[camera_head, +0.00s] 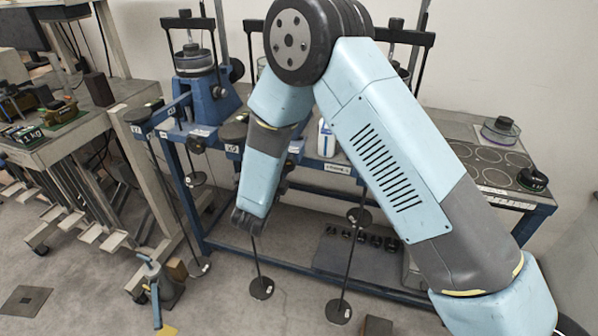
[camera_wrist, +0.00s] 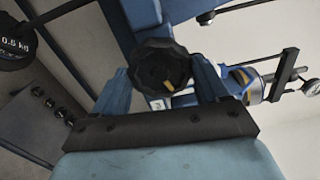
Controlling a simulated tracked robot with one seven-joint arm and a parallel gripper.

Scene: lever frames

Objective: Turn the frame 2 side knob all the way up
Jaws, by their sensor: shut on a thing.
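The side knob (camera_wrist: 158,62) is black with a lobed rim and a small yellow mark near its lower edge in the wrist view. It sits against a blue frame part. My gripper (camera_wrist: 162,72) has one blue finger on each side of the knob and is shut on it. A small white label shows just below the knob, partly covered. In the head view my arm crosses the middle of the bench, and I cannot make out the fingertips or the held knob there.
A blue lever frame (camera_head: 206,100) stands left of my arm on the blue bench. Several rods with round weights hang below the bench front. A 0.5 kg weight (camera_wrist: 14,48) is close at upper left in the wrist view. A white bottle (camera_head: 326,140) stands behind my forearm.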

